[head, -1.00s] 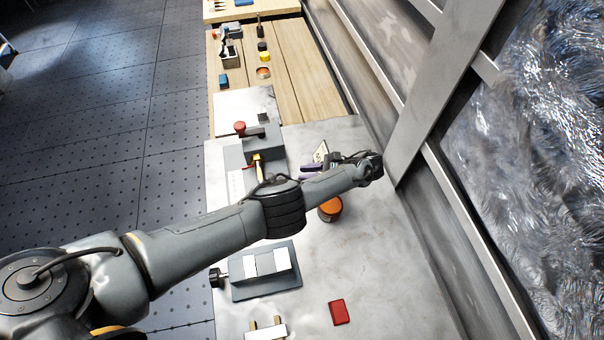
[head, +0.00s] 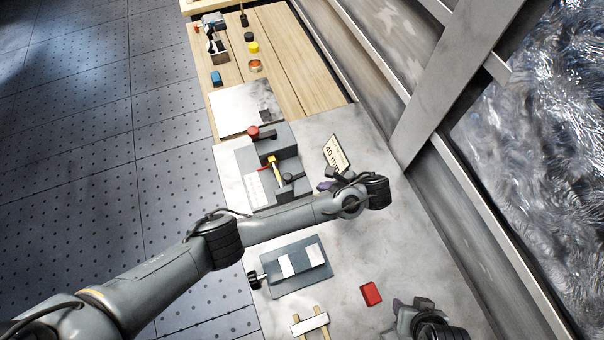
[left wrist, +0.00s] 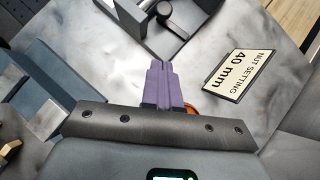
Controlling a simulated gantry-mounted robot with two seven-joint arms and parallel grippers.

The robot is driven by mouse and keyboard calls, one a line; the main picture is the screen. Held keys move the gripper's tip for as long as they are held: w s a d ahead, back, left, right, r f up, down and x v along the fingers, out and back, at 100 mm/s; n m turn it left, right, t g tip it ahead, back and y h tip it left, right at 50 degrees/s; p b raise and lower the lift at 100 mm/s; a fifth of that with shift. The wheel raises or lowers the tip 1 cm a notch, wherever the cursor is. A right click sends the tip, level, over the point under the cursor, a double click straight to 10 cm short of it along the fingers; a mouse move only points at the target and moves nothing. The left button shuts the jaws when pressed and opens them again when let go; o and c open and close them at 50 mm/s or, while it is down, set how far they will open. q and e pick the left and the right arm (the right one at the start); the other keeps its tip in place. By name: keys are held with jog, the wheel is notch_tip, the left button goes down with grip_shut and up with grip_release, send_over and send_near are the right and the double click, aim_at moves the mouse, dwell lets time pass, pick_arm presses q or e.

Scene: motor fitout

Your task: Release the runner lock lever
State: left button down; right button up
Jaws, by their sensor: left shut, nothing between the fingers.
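A grey fixture (head: 266,160) on the bench carries a lever with a red knob (head: 254,132) at its far end. A short dark lever with a black knob (head: 287,178) sits at its near end; this black knob (left wrist: 164,8) also shows at the top of the left wrist view. I cannot tell which one is the runner lock lever. My left gripper (head: 325,186) is right of the fixture, apart from it. Its purple fingers (left wrist: 160,66) are shut and empty. At the lower right edge, part of my right arm shows; its fingers cannot be made out.
A "NUT SETTING 40 mm" card (head: 337,153) lies right of the fixture. A grey block with white plates (head: 298,263), a red block (head: 371,294) and a small stand (head: 310,323) are nearer. An orange round part (left wrist: 191,112) is mostly hidden behind my fingers. A wall runs along the right.

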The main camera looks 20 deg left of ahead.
pick_arm(q)
send_near(295, 176)
jog(key=s+f, duration=0.2)
jog(key=shift+s+a+p, duration=0.15)
jog(key=shift+s+p, duration=0.2)
jog(key=shift+w+a+p, duration=0.25)
jog(key=shift+a+p, duration=0.2)
jog(key=shift+a, duration=0.6)
jog(key=shift+w+a+f, duration=0.1)
jog(key=shift+a+f, duration=0.05)
jog(key=shift+a, duration=0.2)
jog(key=shift+w+a+f, duration=0.1)
jog(key=shift+w+a, duration=0.05)
jog(key=shift+a, duration=0.25)
jog(key=shift+w+a, duration=0.1)
